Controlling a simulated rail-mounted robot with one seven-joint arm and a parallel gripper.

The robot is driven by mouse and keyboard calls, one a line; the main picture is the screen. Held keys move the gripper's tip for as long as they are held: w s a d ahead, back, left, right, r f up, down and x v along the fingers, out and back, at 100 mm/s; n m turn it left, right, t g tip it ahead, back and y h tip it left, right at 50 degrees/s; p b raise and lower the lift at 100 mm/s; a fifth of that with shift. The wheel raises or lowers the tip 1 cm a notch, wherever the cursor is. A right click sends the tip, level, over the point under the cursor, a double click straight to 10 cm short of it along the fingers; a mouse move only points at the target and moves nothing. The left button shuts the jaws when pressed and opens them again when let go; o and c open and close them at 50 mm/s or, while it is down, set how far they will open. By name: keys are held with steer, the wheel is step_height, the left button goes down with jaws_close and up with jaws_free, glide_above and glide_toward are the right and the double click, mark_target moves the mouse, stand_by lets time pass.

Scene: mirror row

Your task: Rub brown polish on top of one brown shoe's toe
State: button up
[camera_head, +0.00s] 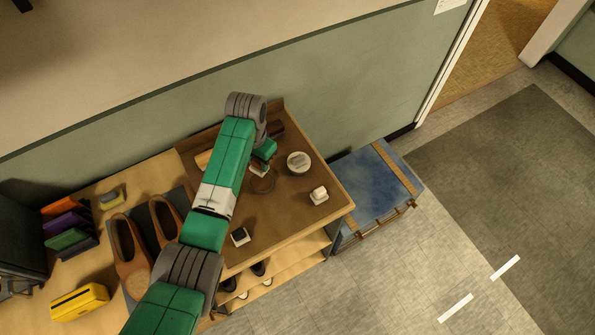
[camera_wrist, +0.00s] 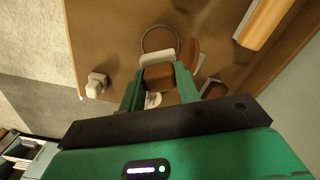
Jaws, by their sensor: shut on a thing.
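My gripper (camera_wrist: 158,80) is shut on a small block-shaped applicator (camera_wrist: 158,76), brown with a pale strip along its far edge. An open round tin of brown polish (camera_wrist: 158,38) lies just beyond the applicator in the wrist view; I cannot tell whether they touch. In the head view the tin (camera_head: 263,184) shows on the brown tray, and my gripper (camera_head: 260,163) is partly hidden by my arm. The two brown shoes, one (camera_head: 129,252) and the other (camera_head: 164,219), stand on a dark mat left of my arm, their near parts partly hidden.
A pale round tin (camera_head: 299,162), a white block (camera_head: 319,195) and a dark block with a white face (camera_head: 240,236) stand on the tray (camera_head: 327,213). A wooden brush (camera_wrist: 263,22) lies beyond. A yellow case (camera_head: 79,301) is at far left. A blue bench (camera_head: 372,189) stands right.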

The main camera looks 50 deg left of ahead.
mark_target(259, 171)
steer(key=shift+s+f+b, duration=0.1)
steer(key=shift+f+b, duration=0.3)
steer(key=shift+b, duration=0.05)
step_height(259, 171, down, 5)
steer(key=b, duration=0.5)
steer(key=shift+f, duration=0.15)
steer(key=shift+f, duration=0.6)
stand_by(1.6)
step_height(259, 171, up, 7)
steer(key=p, duration=0.6)
steer(key=shift+r+p, duration=0.2)
steer(key=shift+p, duration=0.1)
steer(key=shift+f, duration=0.1)
steer(key=shift+d, duration=0.1)
